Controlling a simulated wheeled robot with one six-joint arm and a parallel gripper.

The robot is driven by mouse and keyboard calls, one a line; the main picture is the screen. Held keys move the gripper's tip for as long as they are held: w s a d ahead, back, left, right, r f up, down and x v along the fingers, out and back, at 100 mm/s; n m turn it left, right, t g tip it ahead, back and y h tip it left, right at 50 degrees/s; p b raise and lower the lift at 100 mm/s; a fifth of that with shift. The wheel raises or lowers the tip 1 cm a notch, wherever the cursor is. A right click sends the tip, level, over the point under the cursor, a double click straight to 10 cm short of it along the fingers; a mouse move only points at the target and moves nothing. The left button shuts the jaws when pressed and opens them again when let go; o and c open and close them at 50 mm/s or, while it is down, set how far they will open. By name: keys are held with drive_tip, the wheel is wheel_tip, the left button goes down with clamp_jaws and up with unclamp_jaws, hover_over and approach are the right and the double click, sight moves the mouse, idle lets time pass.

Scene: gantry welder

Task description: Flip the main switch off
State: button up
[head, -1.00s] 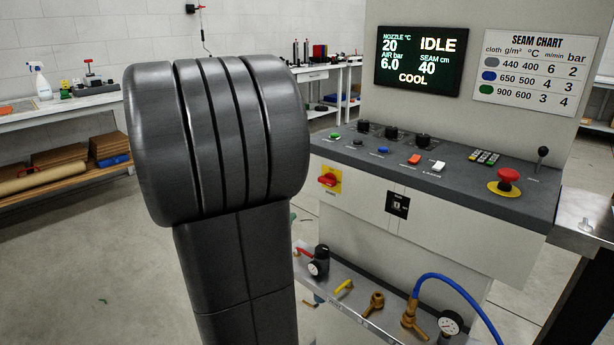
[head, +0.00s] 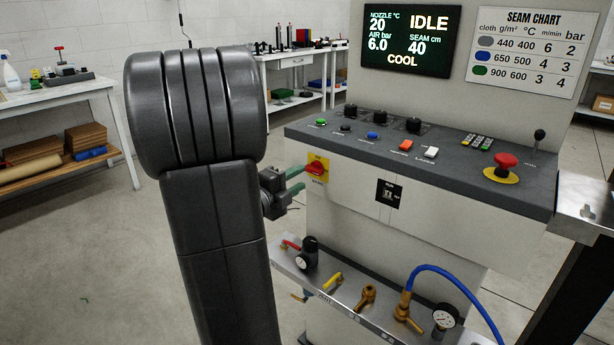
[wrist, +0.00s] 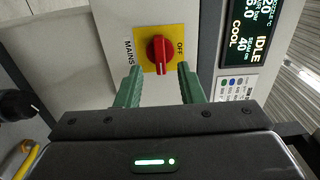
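The main switch is a red rotary knob (head: 316,168) on a yellow plate (head: 319,180), on the left end of the console's front face. In the wrist view the red knob (wrist: 159,54) sits on its yellow plate (wrist: 178,35), marked MAINS on the left and OFF on the right. A white line on the knob points towards the bottom of that view. My gripper (head: 300,179) has green fingers, just left of the switch. In the wrist view my gripper (wrist: 160,80) is open, one finger on each side of the knob's lower end, with gaps; contact cannot be told.
The console top (head: 470,165) carries buttons, knobs and a red emergency stop (head: 502,166). The screen (head: 410,38) reads IDLE and COOL. Below the switch, a shelf (head: 345,300) holds valves, gauges and a blue hose (head: 462,282). Open floor lies to the left.

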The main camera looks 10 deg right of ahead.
sight(311, 172)
drive_tip(key=shift+x, duration=2.15)
drive_tip(key=shift+c, duration=0.2)
clamp_jaws()
